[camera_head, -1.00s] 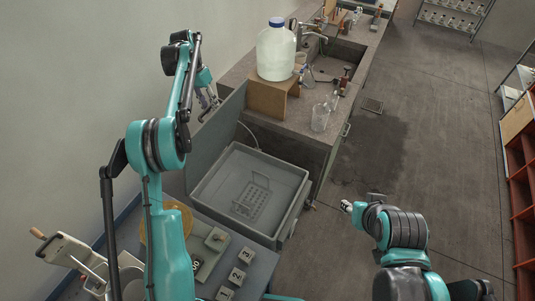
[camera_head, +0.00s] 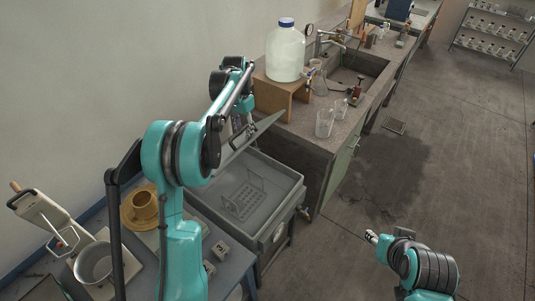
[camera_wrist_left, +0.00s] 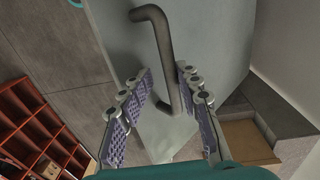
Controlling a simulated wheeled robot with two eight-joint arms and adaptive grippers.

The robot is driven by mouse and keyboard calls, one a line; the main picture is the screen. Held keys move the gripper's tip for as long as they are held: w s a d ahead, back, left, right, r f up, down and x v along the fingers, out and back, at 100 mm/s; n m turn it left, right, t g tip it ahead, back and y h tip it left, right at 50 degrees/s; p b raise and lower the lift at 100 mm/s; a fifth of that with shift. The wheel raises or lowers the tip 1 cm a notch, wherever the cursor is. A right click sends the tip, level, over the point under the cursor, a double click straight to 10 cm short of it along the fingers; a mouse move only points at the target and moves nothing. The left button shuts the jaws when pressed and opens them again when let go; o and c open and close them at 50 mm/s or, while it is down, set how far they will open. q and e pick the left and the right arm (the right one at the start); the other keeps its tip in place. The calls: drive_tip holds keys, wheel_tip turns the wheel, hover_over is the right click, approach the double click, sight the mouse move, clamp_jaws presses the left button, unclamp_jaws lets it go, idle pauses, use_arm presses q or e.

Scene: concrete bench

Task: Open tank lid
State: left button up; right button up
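The grey tank (camera_head: 290,178) stands at the bench end with its inside showing. A wire rack (camera_head: 243,195) lies in it. The grey lid (camera_head: 262,126) is raised at the tank's far left side, tilted and seen almost edge-on; my left arm hides part of it. My left gripper (camera_head: 243,131) is at the lid. In the left wrist view its padded fingers (camera_wrist_left: 165,72) stand apart on either side of the lid's dark bent handle (camera_wrist_left: 166,50), with gaps visible. My right gripper (camera_head: 372,237) is over the floor, away from the tank; its fingers are too small to read.
A large blue-capped bottle (camera_head: 285,55) stands on a wooden stand (camera_head: 283,98) close behind the lid. Glass beakers (camera_head: 325,122) stand near the bench edge. The floor at right is clear.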

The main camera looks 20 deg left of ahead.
use_arm(q)
drive_tip(key=s+d+f+b, duration=0.1)
drive_tip(key=d+f+b, duration=0.1)
drive_tip(key=d+f, duration=0.2)
drive_tip(key=shift+s+d+f+b, duration=0.25)
drive_tip(key=shift+s+f+b, duration=0.15)
drive_tip(key=shift+f, duration=0.25)
